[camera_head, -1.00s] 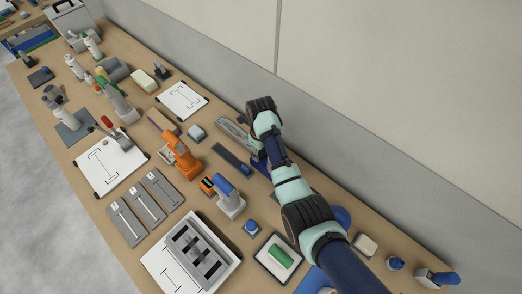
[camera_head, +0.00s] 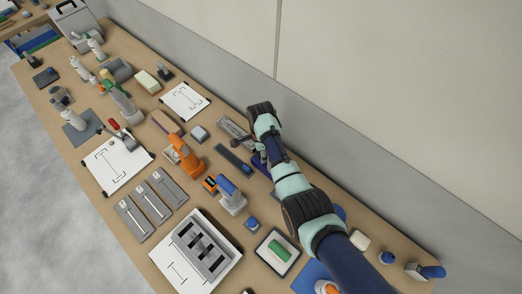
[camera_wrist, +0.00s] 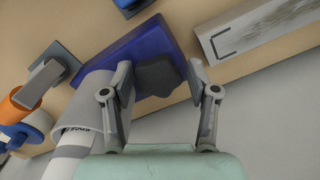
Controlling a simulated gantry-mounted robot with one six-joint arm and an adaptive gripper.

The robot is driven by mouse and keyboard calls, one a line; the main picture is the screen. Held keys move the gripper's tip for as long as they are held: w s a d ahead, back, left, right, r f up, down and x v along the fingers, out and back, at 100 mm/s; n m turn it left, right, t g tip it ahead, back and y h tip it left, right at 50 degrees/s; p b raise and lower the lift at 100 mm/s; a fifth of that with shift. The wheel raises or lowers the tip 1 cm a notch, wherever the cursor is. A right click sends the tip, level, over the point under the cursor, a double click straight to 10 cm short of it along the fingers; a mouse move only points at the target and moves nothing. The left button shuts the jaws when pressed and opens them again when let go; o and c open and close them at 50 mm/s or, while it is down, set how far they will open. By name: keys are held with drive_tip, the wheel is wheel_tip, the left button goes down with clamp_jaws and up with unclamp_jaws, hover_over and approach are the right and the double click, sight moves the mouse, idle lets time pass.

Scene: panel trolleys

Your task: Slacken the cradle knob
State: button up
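In the wrist view, a dark grey lobed knob (camera_wrist: 158,75) sits against a blue-purple block (camera_wrist: 150,42), which I take for the cradle. My gripper (camera_wrist: 160,82) is open, with one finger on each side of the knob and a narrow gap showing on both sides. A grey cylinder (camera_wrist: 98,100) lies beside the block, partly behind the left finger. In the head view, the blue-purple block (camera_head: 263,168) is mostly hidden by my arm. The knob cannot be made out clearly there.
In the wrist view, an orange-and-blue tool (camera_wrist: 22,115) lies at the left and a pale marked plate (camera_wrist: 255,28) at the upper right. In the head view, an orange tool (camera_head: 186,158) and a blue-topped grey tool (camera_head: 231,197) stand near my arm. The wall (camera_head: 400,100) is close behind.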

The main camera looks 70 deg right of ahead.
wheel_tip(320, 180, up, 10)
drive_tip(key=p, duration=1)
drive_tip(key=shift+s, duration=0.15)
drive_tip(key=w+a+r+n+t+h+p, duration=0.1)
drive_tip(key=w+a+r+n+t+p, duration=0.2)
drive_tip(key=w+a+r+n, duration=0.5)
drive_tip(key=w+a+r+n+t+h+p, duration=0.2)
drive_tip(key=w+a+r+n, duration=0.35)
drive_tip(key=a+r, duration=0.4)
drive_tip(key=s+a+r+n+t+y+p, duration=0.1)
drive_tip(key=s+a+r+n+t+p, duration=0.1)
drive_tip(key=a+r+n, duration=0.5)
drive_tip(key=s+a+r+n+t+y+p, duration=0.2)
drive_tip(key=s+a+r+n+t, duration=0.2)
drive_tip(key=a+r, duration=0.9)
drive_tip(key=a+n+t, duration=0.1)
drive_tip(key=a+n, duration=0.2)
drive_tip(key=a, duration=0.1)
drive_tip(key=shift+s+a+r+t, duration=0.25)
drive_tip(key=shift+a+t, duration=0.05)
drive_tip(key=shift+t, duration=0.1)
drive_tip(key=shift+o, duration=0.2)
